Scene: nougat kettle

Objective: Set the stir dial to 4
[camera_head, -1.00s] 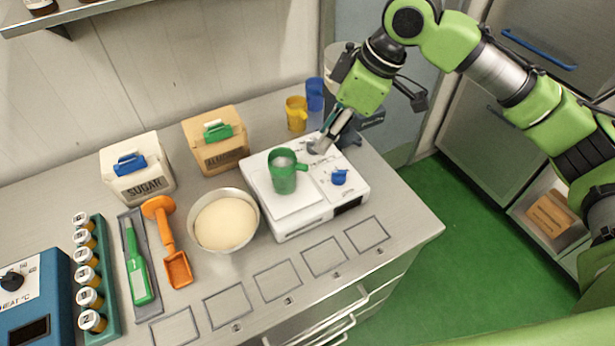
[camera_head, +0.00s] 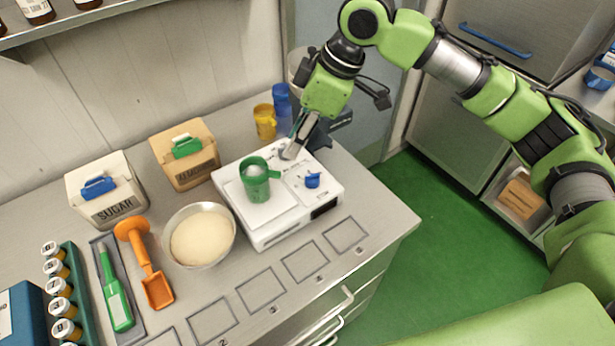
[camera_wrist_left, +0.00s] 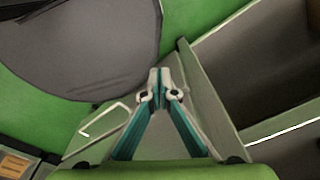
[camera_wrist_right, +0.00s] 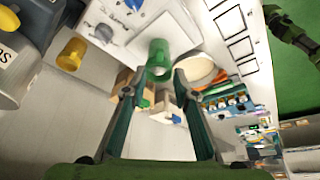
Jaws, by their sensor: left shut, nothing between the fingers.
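A white appliance (camera_head: 262,236) stands near the right end of the counter. It carries a grey dial (camera_head: 289,153) at the back and a blue knob (camera_head: 312,180) nearer its front; which is the stir dial I cannot read. A green mug (camera_head: 256,180) stands on its plate. The right wrist view also shows the grey dial (camera_wrist_right: 103,33) and blue knob (camera_wrist_right: 132,4). My right gripper (camera_head: 296,147) is beside the grey dial and partly hides it. Its fingers (camera_wrist_right: 154,82) are apart with nothing between them. My left gripper (camera_wrist_left: 160,80) is shut and empty, away from the counter.
A bowl of pale contents (camera_head: 203,238) stands left of the appliance. A yellow mug (camera_head: 265,121) and a blue cup (camera_head: 283,98) stand behind it, close to my right gripper. Sugar (camera_head: 106,190) and almond (camera_head: 185,154) boxes are further left. Outlined squares on the front counter are bare.

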